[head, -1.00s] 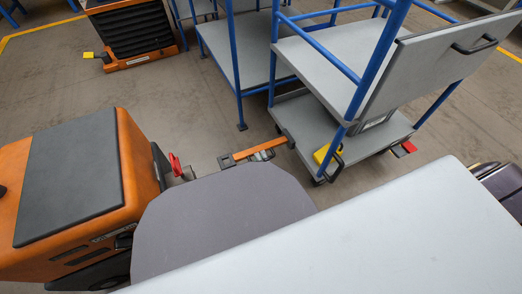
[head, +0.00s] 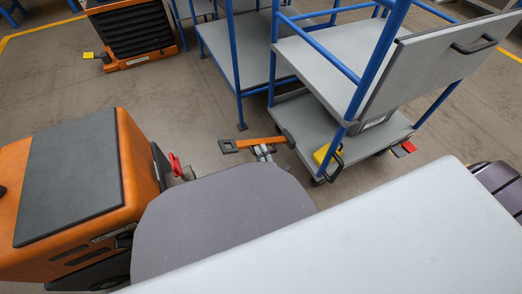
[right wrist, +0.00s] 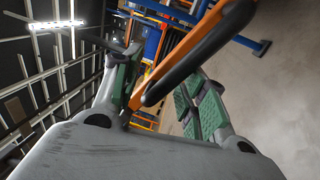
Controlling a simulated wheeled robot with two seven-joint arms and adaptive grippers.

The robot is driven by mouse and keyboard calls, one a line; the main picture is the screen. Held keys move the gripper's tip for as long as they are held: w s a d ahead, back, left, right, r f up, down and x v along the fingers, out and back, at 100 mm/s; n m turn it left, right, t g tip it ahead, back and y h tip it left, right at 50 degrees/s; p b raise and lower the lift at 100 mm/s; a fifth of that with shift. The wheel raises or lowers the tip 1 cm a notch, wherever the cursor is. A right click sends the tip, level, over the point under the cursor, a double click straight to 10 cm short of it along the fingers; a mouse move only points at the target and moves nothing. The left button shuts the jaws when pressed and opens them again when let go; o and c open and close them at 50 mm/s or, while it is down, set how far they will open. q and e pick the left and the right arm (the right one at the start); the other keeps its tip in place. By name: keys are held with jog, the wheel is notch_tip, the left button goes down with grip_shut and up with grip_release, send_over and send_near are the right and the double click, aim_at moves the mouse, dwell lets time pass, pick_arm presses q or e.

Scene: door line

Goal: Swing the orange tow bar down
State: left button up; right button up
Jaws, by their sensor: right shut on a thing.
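The orange tow bar (head: 258,143) reaches left from the near left corner of the grey cart (head: 302,126). Its black loop end (head: 229,146) points toward the orange tug (head: 138,170), apart from it. My right gripper (head: 264,152) is at the bar, partly hidden behind a grey rounded part of my own body. In the right wrist view the bar (right wrist: 175,50) and its black part (right wrist: 200,55) pass between the green-padded fingers, which are shut on the bar. The exact contact is hard to see. My left gripper is not in view.
The tug's red lever (head: 175,163) faces the cart. The cart has blue posts, a yellow part (head: 322,153) and a red part (head: 404,148). Another blue-framed cart (head: 238,60) stands behind. Bare floor (head: 190,110) lies beyond the bar.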

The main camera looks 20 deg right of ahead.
jog(key=shift+w+r, duration=0.1)
jog(key=shift+r, duration=1.2)
